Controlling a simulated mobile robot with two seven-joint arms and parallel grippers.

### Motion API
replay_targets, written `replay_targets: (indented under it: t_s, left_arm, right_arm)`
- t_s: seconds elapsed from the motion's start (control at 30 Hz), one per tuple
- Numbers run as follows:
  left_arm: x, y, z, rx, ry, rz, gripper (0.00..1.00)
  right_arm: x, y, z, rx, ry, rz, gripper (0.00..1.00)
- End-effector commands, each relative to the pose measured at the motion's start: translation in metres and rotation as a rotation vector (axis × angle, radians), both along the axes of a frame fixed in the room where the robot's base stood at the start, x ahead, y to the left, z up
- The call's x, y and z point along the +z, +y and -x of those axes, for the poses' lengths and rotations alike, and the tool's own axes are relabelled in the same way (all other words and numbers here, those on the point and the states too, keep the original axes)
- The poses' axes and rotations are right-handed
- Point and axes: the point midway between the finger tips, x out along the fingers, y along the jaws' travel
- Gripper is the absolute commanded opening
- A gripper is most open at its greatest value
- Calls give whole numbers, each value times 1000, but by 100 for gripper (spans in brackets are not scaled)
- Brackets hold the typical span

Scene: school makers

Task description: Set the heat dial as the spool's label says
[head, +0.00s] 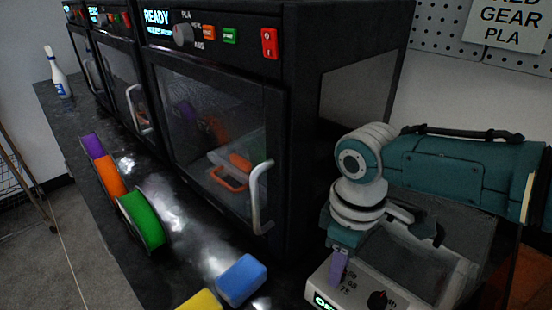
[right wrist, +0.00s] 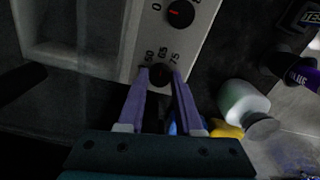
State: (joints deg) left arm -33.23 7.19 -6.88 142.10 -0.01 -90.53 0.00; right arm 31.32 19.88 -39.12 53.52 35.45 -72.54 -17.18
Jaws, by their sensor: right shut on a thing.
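The heat dial (right wrist: 160,75) is a small black knob on a light panel printed with 50, 65 and 75. My right gripper (right wrist: 160,73) has its purple fingers closed around the knob; its pointer setting cannot be read. In the head view my right gripper (head: 338,268) reaches down to the white device (head: 420,265), and the heat dial is hidden behind the fingers. A purple spool (head: 92,146), an orange spool (head: 110,177) and a green spool (head: 142,218) stand on the counter; no label is readable on them. My left gripper is out of view.
A second black dial (head: 378,300) sits beside the heat dial. A blue sponge (head: 241,280) and a yellow sponge (head: 200,301) lie left of the device. Black printers (head: 215,130) line the counter. A sign (head: 508,22) reads GEAR PLA.

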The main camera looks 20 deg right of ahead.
Motion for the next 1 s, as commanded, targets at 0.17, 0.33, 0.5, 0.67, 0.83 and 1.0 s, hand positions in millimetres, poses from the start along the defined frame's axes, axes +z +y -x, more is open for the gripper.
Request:
replay_targets:
  t_s: [0.17, 0.33, 0.5, 0.67, 0.83, 1.0]
  left_arm:
    - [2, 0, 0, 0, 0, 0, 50]
    - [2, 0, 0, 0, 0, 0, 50]
    - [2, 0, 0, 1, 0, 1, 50]
    - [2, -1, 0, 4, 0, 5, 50]
    - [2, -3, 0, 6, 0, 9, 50]
    - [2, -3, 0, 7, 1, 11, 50]
  right_arm:
    - [0, 1, 0, -23, 0, -2, 0]
    - [0, 1, 0, -27, 0, -2, 0]
    - [0, 1, 0, -26, 0, -1, 0]
    - [0, 1, 0, -25, 0, -1, 46]
    - [0, 0, 0, -25, 0, -1, 65]
    - [0, 0, 0, -25, -1, -1, 65]
